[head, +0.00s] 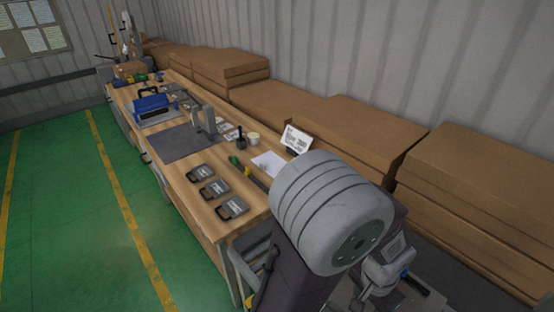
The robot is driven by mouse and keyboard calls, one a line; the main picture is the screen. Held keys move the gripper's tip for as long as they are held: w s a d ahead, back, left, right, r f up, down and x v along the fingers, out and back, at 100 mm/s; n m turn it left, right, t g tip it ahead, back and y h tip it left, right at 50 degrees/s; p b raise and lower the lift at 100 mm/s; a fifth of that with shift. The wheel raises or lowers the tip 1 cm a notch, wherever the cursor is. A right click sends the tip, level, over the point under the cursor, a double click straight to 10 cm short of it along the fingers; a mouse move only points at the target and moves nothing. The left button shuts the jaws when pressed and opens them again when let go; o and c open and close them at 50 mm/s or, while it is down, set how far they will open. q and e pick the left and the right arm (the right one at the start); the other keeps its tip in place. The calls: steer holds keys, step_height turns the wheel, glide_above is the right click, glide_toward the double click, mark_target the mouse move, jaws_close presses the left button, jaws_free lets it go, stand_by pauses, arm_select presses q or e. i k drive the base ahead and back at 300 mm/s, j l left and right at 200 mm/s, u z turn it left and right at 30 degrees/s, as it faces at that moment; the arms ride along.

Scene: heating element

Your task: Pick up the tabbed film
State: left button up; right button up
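Three flat grey pieces with dark edges and pale labels lie in a row near the front end of the long wooden workbench (183,186). They are the far piece (199,173), the middle piece (214,188) and the near piece (232,208). More flat grey pieces (180,95) lie further back. I cannot tell which of these, if any, is the tabbed film. Neither of my grippers can be made out. A large grey rounded part of my own body fills the lower right and hides the bench's near right corner.
A dark grey mat (183,143) and a blue machine (153,109) are on the bench. A grey upright device (203,119), a white sheet (268,163) and a sign card (297,138) stand or lie along it. Brown boxes (340,130) line the wall. The green floor (70,220) at left is clear.

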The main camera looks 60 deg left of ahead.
mark_target(271, 164)
steer(key=u, duration=2.15)
